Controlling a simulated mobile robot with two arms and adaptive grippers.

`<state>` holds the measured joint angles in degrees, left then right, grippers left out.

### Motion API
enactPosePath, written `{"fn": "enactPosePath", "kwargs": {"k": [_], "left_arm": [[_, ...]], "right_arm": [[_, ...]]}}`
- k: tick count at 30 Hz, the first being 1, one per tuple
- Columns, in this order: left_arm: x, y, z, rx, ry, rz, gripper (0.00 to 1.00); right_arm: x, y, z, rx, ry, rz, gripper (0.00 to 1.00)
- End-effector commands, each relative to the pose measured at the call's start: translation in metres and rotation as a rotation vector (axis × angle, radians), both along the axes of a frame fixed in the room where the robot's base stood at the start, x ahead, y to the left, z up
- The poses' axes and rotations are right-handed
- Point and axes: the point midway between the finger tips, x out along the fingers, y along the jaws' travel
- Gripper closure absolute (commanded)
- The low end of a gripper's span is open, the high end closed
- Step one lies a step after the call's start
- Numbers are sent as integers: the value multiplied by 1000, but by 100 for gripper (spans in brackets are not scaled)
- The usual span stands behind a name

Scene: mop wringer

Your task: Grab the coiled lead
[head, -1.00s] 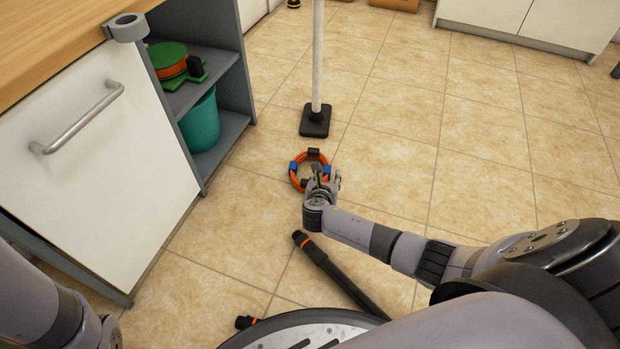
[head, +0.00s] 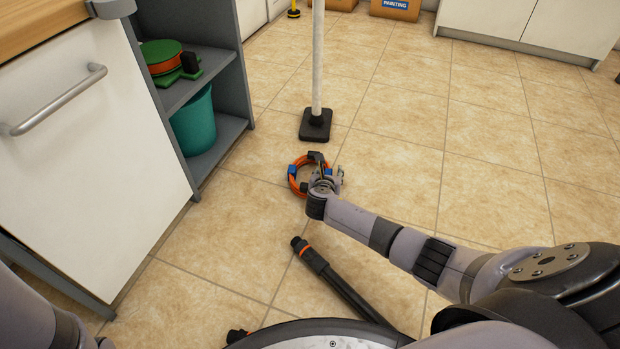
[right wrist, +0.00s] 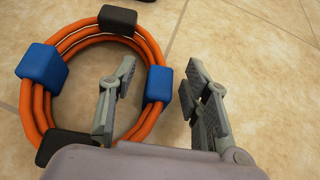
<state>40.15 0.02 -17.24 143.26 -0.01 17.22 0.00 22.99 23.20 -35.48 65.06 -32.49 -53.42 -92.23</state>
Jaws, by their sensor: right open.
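The coiled lead (head: 296,184) is an orange ring of several turns with blue and black clips, lying on the tiled floor. In the right wrist view the coiled lead (right wrist: 38,105) fills the left half. My right gripper (head: 328,172) is over the coil's right side. In the right wrist view my right gripper (right wrist: 160,68) is open, one finger appearing within the ring and the other outside it. A blue clip shows between the fingers; contact cannot be told. The near part of the coil is hidden by my wrist. My left arm shows at the lower left, its gripper out of frame.
A white pole (head: 317,60) on a black foot (head: 315,125) stands just beyond the coil. A black tube (head: 340,285) with an orange band lies nearer me. A cabinet (head: 80,150) and shelf with a teal bucket (head: 195,125) are left. Floor to the right is clear.

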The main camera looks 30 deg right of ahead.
Motion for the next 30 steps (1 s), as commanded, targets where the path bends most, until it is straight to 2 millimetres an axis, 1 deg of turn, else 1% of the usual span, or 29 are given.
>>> {"fn": "enactPosePath", "kwargs": {"k": [3, 23, 30], "left_arm": [[0, 0, 1, 0, 0, 0, 60], [0, 0, 1, 0, 1, 1, 60], [0, 0, 1, 0, 2, 1, 60]], "right_arm": [[0, 0, 1, 0, 0, 0, 56], [0, 0, 0, 1, 0, 0, 100], [0, 0, 0, 2, 0, -1, 100]]}}
